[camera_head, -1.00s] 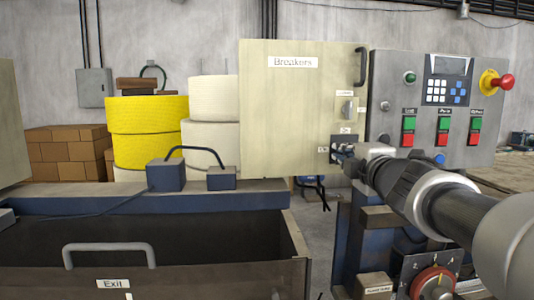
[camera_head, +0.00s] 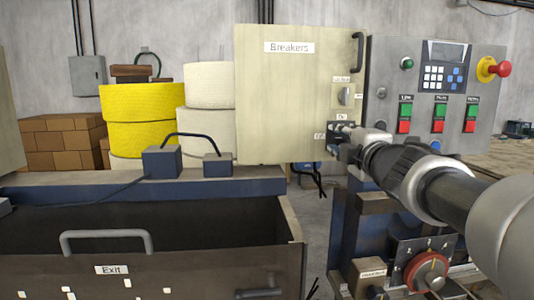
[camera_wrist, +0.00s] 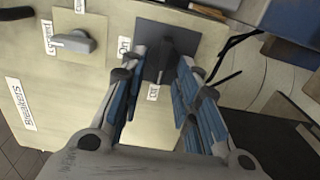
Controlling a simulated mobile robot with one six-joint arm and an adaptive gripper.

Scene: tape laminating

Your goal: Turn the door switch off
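The Breakers panel (camera_head: 290,100) is a cream-coloured door. Near its lower right corner is a dark square switch plate (camera_head: 336,128) with On and Off labels. In the wrist view this dark switch (camera_wrist: 165,58) has a black knob. My gripper (camera_wrist: 158,68) is open, with one blue-padded finger on each side of the knob. Whether the fingers touch it I cannot tell. In the head view my gripper (camera_head: 350,138) reaches the plate from the right and partly hides it. A second, grey knob (camera_wrist: 75,42) sits on a light plate near it.
A grey control box (camera_head: 400,140) with red and green buttons and a red emergency button (camera_head: 503,69) stands to the right. A black handle (camera_head: 358,52) sticks out at the panel's upper right. An open bin (camera_head: 150,265) labelled Exit is at the lower left.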

